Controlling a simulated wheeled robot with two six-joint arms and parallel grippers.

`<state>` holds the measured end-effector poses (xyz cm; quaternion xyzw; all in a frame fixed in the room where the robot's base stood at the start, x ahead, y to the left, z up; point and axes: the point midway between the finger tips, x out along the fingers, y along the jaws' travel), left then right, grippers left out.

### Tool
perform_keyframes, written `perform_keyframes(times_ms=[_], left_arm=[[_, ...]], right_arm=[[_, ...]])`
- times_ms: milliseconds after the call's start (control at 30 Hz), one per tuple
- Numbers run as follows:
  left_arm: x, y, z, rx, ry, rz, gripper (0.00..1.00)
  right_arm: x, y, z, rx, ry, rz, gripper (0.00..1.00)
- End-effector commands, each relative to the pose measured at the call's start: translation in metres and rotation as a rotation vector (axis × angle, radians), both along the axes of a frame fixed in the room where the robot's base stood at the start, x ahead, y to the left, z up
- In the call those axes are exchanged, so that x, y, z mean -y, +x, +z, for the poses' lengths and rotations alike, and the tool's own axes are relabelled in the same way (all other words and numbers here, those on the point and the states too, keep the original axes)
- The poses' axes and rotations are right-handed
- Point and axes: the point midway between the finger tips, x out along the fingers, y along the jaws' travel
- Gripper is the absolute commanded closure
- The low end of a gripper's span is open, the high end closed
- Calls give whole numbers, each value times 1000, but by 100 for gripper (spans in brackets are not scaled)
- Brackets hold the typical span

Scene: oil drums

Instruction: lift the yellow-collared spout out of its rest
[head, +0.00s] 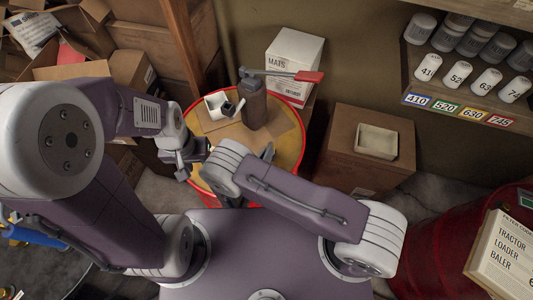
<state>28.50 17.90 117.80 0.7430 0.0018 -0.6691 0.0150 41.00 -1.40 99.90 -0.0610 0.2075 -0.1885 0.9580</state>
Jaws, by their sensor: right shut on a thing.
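My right gripper (266,151) is over the near part of the drum top, largely hidden by my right wrist. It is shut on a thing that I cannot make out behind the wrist. No yellow collar shows clearly, so I cannot tell where the yellow-collared spout or its rest is. A small white open box (215,104) with a dark piece (230,107) at its right side stands on the drum top. My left gripper (182,160) is at the left edge of the drum; its jaws are too unclear to read.
The yellow-topped drum (292,163) has a red rim. A dark brown container (254,108) with a red-ended lever (308,76) stands on cardboard there. A white MATS box (293,55) is behind. A carton with a pale tray (377,141) stands right; labelled shelves (455,105) are beyond.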

Motion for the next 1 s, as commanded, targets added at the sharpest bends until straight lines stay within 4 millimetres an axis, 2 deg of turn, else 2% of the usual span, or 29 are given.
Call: perform_keyframes(times_ms=[267,633,1000], left_arm=[[0,0,3,0,0,0,61],[0,0,22,0,0,0,61],[0,0,23,0,0,0,61]], right_arm=[[0,0,4,1,0,-1,100],[0,0,31,1,1,0,100],[0,0,33,1,0,0,100]])
